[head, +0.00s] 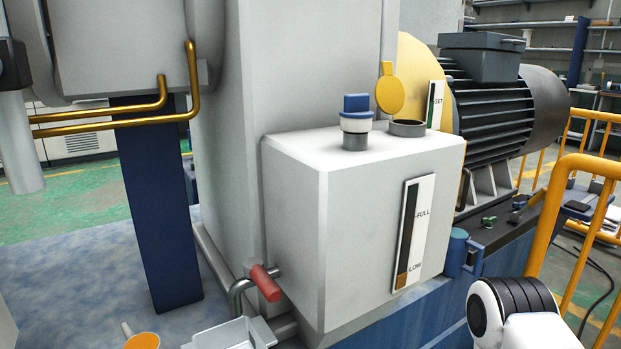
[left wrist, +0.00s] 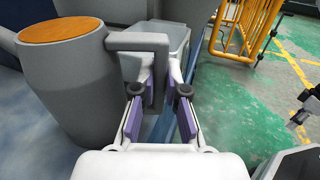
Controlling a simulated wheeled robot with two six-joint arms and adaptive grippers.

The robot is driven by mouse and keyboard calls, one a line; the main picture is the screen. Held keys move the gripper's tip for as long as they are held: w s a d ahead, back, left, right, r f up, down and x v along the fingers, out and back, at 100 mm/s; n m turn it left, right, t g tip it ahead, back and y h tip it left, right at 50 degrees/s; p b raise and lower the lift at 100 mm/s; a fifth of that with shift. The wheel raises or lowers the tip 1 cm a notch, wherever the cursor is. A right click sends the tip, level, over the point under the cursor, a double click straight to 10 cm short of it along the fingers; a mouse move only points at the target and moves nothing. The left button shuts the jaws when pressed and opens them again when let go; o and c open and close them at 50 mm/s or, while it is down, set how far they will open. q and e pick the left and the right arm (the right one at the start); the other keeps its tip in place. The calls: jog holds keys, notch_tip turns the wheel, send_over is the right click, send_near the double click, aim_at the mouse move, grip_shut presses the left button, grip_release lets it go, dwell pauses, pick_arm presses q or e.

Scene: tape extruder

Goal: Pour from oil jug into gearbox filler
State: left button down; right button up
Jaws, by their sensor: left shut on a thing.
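The oil jug (left wrist: 78,90) is a grey vessel with an orange top surface, at the left of the left wrist view. Its top also shows at the bottom edge of the head view (head: 142,342), beside a small spout. My left gripper (left wrist: 159,92) is shut on the jug's handle (left wrist: 140,42), and the jug looks about upright. The gearbox (head: 290,220) is a large white housing. Its filler (head: 407,128) is a dark round neck on top with the yellow cap (head: 390,92) raised behind it. The jug is low, left of and away from the filler.
A blue-capped fitting (head: 355,118) stands left of the filler. A FULL/LOW gauge (head: 413,235) is on the front. A red-handled valve (head: 265,283) sits above a grey tray (head: 230,334). Brass pipes (head: 180,115) and yellow rails (head: 565,215) flank the machine. Dark parts, possibly my right gripper, show at right (left wrist: 303,112).

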pick_arm(q)
jog(key=shift+r, duration=0.1)
jog(key=shift+r+p, duration=1.95)
jog(key=shift+p, duration=0.05)
